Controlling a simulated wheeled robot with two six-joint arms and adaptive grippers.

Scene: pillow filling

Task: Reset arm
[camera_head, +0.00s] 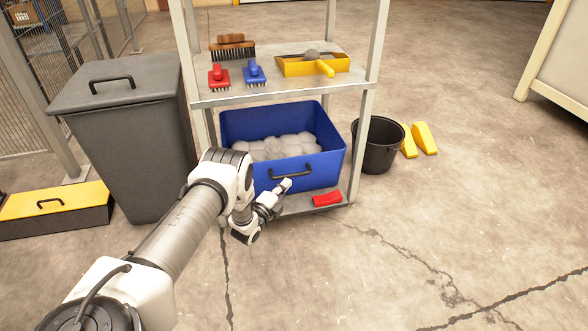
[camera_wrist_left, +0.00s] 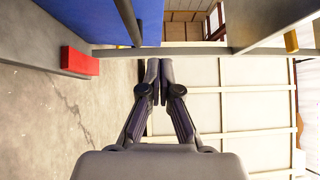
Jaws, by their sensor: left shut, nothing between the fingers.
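My left arm comes in from the lower left in the head view and reaches toward the shelf. My left gripper (camera_head: 284,187) is in front of the blue bin, near its dark handle. In the left wrist view my left gripper (camera_wrist_left: 153,72) is shut with its fingertips together and nothing between them. The blue bin (camera_head: 316,172) sits on the bottom shelf, full of white fluffy filling (camera_head: 275,147). Part of the blue bin (camera_wrist_left: 72,18) also shows at the upper left of the wrist view. My right gripper is not in view.
The metal shelf (camera_head: 283,97) holds brushes and a yellow dustpan (camera_head: 312,66). A red block (camera_head: 327,199) lies on its bottom edge. A grey lidded bin (camera_head: 130,140) stands left; a black bucket (camera_head: 378,148) and yellow wedges (camera_head: 424,138) stand right. The right foreground floor is clear.

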